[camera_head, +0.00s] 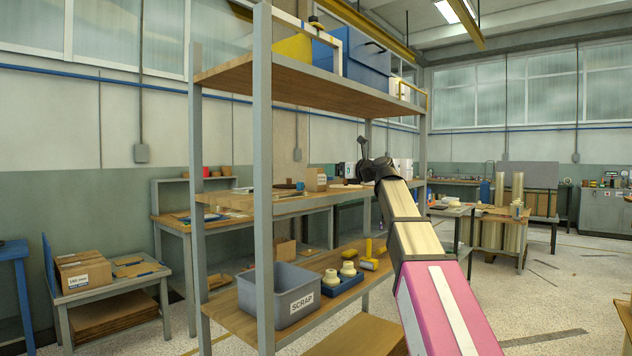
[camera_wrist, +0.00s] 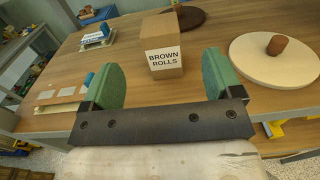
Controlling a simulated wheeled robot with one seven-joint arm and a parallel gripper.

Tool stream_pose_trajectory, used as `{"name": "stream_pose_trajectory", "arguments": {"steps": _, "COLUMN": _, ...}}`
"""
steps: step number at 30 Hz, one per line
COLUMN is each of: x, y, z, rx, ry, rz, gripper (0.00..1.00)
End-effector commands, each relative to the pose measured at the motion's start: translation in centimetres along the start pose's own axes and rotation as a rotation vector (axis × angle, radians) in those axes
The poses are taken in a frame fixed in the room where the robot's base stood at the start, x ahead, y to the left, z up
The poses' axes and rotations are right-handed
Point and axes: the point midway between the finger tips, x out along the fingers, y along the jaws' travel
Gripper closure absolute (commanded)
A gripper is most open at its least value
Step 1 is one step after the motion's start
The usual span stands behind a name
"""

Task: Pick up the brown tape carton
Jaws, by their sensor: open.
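The brown carton (camera_wrist: 162,45), labelled "BROWN ROLLS", stands upright on a wooden shelf board (camera_wrist: 205,93) in the wrist view. My gripper (camera_wrist: 160,76) is open and empty, with its two green-padded fingers spread wide. The carton is ahead of the fingertips, roughly centred between them, and apart from both. In the head view a small brown carton (camera_head: 316,181), likely the same one, stands on the middle shelf. My gripper (camera_head: 362,146) is at the arm's far end there, too small to make out clearly.
A pale round disc (camera_wrist: 276,66) with a brown knob lies right of the carton. A dark brown round piece (camera_wrist: 185,17) lies behind it. Labelled packs (camera_wrist: 98,37) lie left. A grey SCRAP bin (camera_head: 278,292) is on the lower shelf. Rack posts (camera_head: 263,180) stand nearby.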

Motion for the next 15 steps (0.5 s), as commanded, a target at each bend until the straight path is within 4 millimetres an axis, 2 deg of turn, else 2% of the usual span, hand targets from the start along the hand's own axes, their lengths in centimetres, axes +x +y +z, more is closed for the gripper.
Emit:
{"name": "stream_pose_trajectory", "arguments": {"steps": 9, "x": 4.5, "y": -0.1, "z": 0.0, "rx": 0.000, "ry": 0.001, "rz": 0.001, "gripper": 0.15}}
{"name": "stream_pose_trajectory", "arguments": {"steps": 15, "x": 5.6, "y": -0.1, "z": -0.1, "rx": -0.002, "ry": 0.001, "rz": -0.001, "gripper": 0.15}}
